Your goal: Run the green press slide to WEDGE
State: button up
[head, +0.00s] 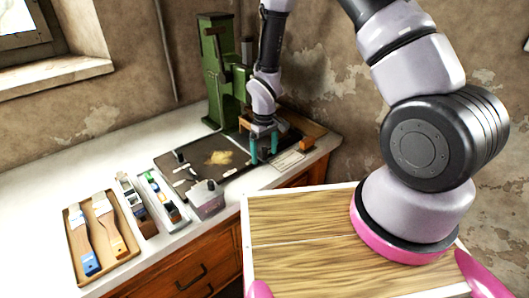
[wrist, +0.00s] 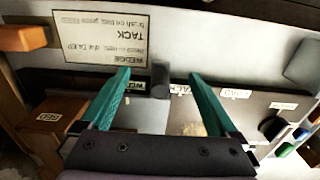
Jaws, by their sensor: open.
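The green press (head: 215,70) stands upright at the back of the counter in the head view. My gripper (head: 264,158) points down in front of its base, open, with teal fingers. In the wrist view, my gripper (wrist: 159,73) has a short dark knob (wrist: 160,82) between its fingertips, with a gap on each side. A small WEDGE label (wrist: 134,86) lies just left of the knob, partly behind the left finger. Another label, partly hidden, lies right of it. My arm hides part of the press, and I cannot make out its slide or handwheel.
A printed card (wrist: 100,35) lies beyond the fingers. A dark mat (head: 208,160), a grey box (head: 207,198), narrow trays (head: 160,200) and a brush tray (head: 103,236) lie to the left. An orange-brown block (head: 306,130) sits at the right end.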

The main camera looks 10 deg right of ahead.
jog(key=shift+r, duration=4)
jog(key=shift+r, duration=0.1)
jog(key=d+r+m+t+y, duration=0.1)
jog(key=d+r+m, duration=0.25)
jog(key=r, duration=0.75)
jog(key=d+r+m+t, duration=0.2)
jog(key=d+r, duration=0.3)
jog(key=r, duration=0.6)
jog(key=s+d+r+m+t, duration=0.2)
jog(key=s+d+r, duration=0.2)
jog(key=s+r, duration=0.4)
jog(key=s+d+r+m+t+y, duration=0.1)
jog(key=s+d+r+m+t, duration=0.1)
jog(key=s+r, duration=0.6)
jog(key=shift+s+d+r+m, duration=0.15)
jog(key=shift+s+d+m, duration=0.25)
jog(key=shift+d+m, duration=0.4)
